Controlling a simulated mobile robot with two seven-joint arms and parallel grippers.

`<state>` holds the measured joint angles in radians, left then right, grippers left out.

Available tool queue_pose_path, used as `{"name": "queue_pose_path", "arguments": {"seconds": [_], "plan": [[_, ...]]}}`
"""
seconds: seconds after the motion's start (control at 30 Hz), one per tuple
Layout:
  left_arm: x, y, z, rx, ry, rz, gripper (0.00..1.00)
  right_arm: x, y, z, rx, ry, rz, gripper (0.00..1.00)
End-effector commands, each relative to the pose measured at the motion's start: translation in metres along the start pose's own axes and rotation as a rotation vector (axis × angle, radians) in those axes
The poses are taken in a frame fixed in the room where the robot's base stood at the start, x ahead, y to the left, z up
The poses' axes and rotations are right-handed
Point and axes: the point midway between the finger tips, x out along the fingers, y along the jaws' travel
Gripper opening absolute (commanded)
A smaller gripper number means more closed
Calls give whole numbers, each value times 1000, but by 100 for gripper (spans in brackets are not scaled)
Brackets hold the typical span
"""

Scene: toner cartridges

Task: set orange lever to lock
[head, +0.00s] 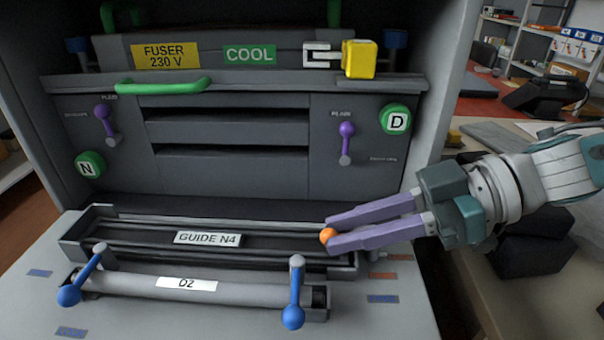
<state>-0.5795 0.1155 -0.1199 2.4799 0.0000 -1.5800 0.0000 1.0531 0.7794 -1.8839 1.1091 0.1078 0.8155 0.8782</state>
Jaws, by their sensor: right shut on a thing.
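The orange lever shows only as its round orange knob (326,236), at the right end of the guide tray (207,238) labelled "GUIDE N4". My right gripper (328,235) reaches in from the right, and its two purple fingers are shut on the orange knob. The fingers hide the lever's shaft, and I cannot read its lock marking. My left gripper is not in view.
A roller labelled "D2" (186,283) with two blue-knobbed levers lies in front of the guide. Behind are purple levers (346,130), a green handle (163,86), and the fuser unit (215,52). A cluttered bench is at right.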

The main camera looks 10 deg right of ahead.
Motion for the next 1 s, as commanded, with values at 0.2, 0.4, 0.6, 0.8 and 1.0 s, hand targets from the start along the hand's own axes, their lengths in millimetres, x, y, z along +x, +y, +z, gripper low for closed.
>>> {"name": "queue_pose_path", "arguments": {"seconds": [0.2,0.4,0.6,0.8,1.0], "plan": [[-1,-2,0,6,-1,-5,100,0,0,-1,-1,1,0,29],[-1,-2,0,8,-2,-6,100,0,0,-1,-1,1,1,52],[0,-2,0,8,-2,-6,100,0,0,0,-1,1,1,55],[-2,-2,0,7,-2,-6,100,-12,0,0,0,0,2,55],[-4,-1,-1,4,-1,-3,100,-52,1,0,0,-1,6,55]]}}
